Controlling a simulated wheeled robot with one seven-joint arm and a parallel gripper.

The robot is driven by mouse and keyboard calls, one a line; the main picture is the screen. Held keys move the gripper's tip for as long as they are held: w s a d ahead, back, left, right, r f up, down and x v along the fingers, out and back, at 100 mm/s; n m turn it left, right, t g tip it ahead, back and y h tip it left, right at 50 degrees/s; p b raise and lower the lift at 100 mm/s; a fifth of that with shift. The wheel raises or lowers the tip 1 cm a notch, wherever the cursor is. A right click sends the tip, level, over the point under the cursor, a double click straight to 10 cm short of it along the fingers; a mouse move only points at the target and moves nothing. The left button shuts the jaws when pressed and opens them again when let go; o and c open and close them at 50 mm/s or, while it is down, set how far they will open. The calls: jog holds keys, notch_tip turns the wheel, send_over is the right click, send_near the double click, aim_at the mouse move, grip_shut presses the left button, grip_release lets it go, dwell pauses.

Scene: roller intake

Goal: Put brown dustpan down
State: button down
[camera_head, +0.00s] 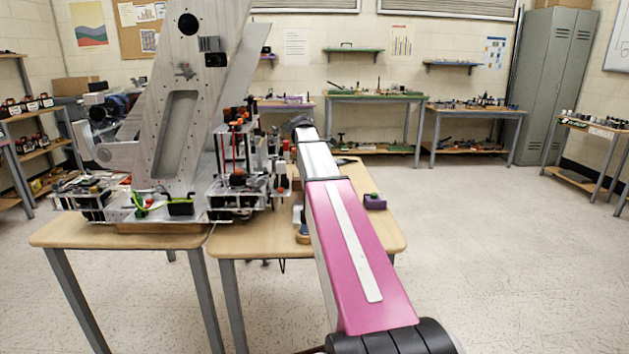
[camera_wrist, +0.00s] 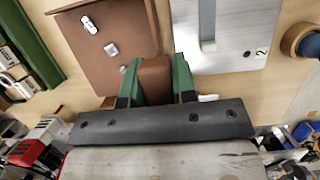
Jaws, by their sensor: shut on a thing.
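The brown dustpan (camera_wrist: 105,50) shows in the wrist view, with its flat pan to the upper left and its handle (camera_wrist: 155,78) toward me. My gripper (camera_wrist: 157,68) has its two green fingers on either side of the handle and is shut on it. In the head view my pink arm reaches over the table (camera_head: 385,238), and I cannot make out the dustpan or gripper there.
A pale metal plate (camera_wrist: 258,30) marked 2 lies right of the dustpan, with a tape roll (camera_wrist: 300,42) beyond it. A green strip (camera_wrist: 28,45) is at left. In the head view a large machine (camera_head: 175,120) stands left, and a small purple box (camera_head: 375,202) sits right of my arm.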

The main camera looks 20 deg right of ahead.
jog(key=shift+f, duration=2.4)
jog(key=c, duration=0.9)
grip_release()
jog(key=shift+f, duration=0.1)
